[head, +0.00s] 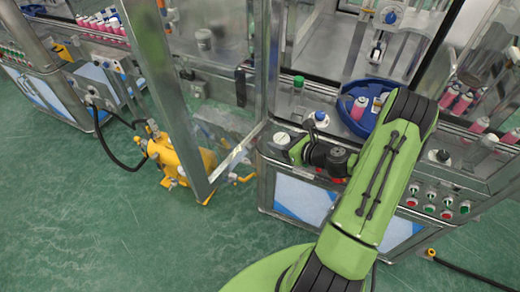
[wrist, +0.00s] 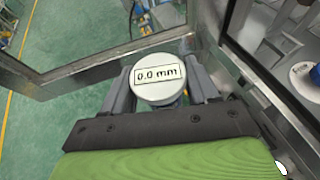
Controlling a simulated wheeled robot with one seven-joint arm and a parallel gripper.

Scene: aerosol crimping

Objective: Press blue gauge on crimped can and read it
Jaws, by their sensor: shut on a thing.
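My gripper (wrist: 162,88) is shut on a round gauge (wrist: 158,76) with a white face; its display reads "0.0 mm". The gauge's body is mostly hidden below its face, so I cannot tell its colour. In the head view the gauge's white face (head: 281,138) shows at the left front corner of the workbench. A blue-based piece with a white top (head: 318,119) stands on the bench to the right of my gripper; a similar piece shows at the wrist view's right edge (wrist: 304,74). I cannot tell which can is crimped, or whether the held gauge touches one.
A blue round tray (head: 343,107) holds pink cans (head: 359,107). A yellow pump (head: 180,160) is on the floor, and buttons (head: 430,207) line the bench front.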

